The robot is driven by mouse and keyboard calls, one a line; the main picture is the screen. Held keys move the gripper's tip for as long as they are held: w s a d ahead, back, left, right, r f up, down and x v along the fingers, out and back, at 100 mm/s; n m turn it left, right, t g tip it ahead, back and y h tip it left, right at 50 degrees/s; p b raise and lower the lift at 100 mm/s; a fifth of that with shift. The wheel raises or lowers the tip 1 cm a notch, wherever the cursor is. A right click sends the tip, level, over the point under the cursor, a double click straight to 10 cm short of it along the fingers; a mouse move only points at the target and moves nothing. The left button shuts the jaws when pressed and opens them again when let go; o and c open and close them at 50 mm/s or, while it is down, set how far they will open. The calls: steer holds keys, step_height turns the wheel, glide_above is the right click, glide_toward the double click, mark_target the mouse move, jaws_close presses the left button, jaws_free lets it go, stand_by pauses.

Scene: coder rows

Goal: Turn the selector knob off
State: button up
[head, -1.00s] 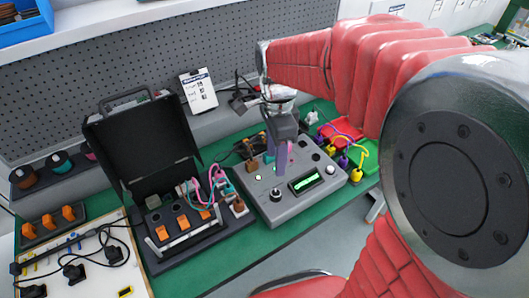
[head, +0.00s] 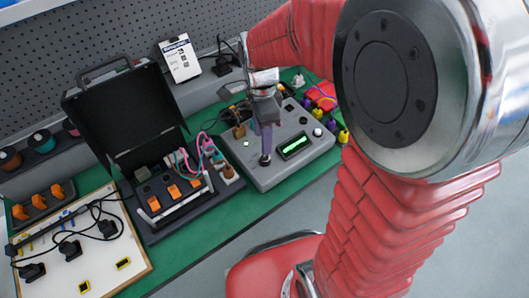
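The selector knob (head: 265,160), dark and round, shows at the front of a grey control box (head: 278,178) in the head view. My gripper (head: 266,150) points down from above, with its purple-grey finger ends right at the knob. The fingers overlap in this view and partly hide the knob. I cannot tell whether they touch it or how far apart they are.
An open black case (head: 125,118) with orange switches stands left of the box. A pale board (head: 110,262) with black cables lies at front left. Red and yellow parts (head: 322,95) sit on the right. Green bench (head: 205,238) is bare in front.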

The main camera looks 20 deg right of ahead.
mark_target(263, 157)
steer(key=f, duration=0.8)
steer(key=shift+s, duration=0.2)
